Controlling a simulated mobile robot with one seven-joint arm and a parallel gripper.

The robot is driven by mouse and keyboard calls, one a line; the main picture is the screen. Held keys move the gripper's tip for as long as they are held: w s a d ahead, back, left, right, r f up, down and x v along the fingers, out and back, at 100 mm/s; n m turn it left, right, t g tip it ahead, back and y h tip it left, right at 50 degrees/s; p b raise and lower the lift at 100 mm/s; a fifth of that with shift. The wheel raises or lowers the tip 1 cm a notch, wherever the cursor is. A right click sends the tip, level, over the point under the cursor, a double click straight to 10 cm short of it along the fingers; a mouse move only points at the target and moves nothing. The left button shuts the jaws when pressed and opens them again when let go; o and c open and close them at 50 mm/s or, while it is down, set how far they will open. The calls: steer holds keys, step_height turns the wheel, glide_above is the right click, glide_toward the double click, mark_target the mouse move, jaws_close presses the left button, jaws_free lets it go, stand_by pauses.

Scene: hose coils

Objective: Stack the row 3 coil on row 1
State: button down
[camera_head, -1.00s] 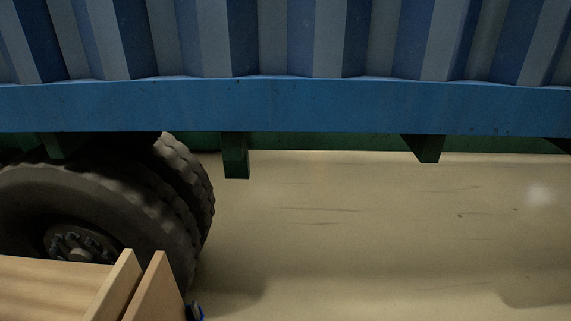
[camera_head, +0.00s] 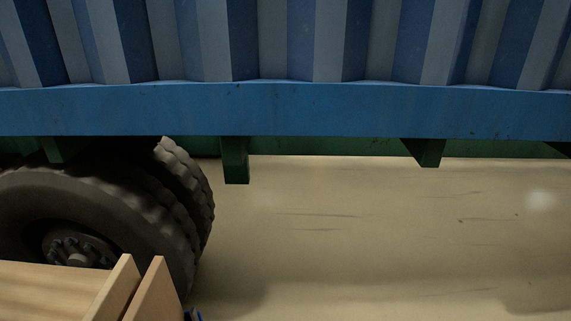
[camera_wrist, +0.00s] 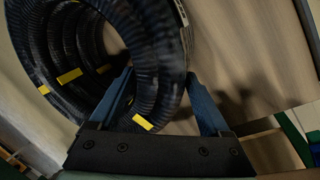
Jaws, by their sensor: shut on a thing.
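In the wrist view a black ribbed hose coil (camera_wrist: 112,30) with yellow tags fills the upper left. My gripper (camera_wrist: 165,85) has two blue fingers, one inside the coil's loop and one outside it to the right. It is shut on the coil's near side. The coil shows as several loops beside each other. I cannot tell which row it comes from. No coil shows in the head view, and row 1 cannot be made out.
A wooden surface (camera_wrist: 245,50) lies behind the coil in the wrist view. In the head view a blue corrugated container (camera_head: 300,110) crosses the top, with a large tyre (camera_head: 95,205) at left. Wooden boards (camera_head: 50,285) stand at the lower left. Bare floor (camera_head: 380,230) lies below.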

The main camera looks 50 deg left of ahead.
steer(key=shift+w+a, duration=0.15)
steer(key=shift+w, duration=0.05)
steer(key=shift+c, duration=0.6)
jaws_free()
steer(key=shift+o, duration=0.6)
steer(key=shift+s+d+f, duration=0.2)
steer(key=shift+s, duration=0.1)
steer(key=shift+r, duration=0.15)
steer(key=shift+r+p, duration=0.3)
steer(key=shift+p+v, duration=3.2)
steer(key=shift+p, duration=0.2)
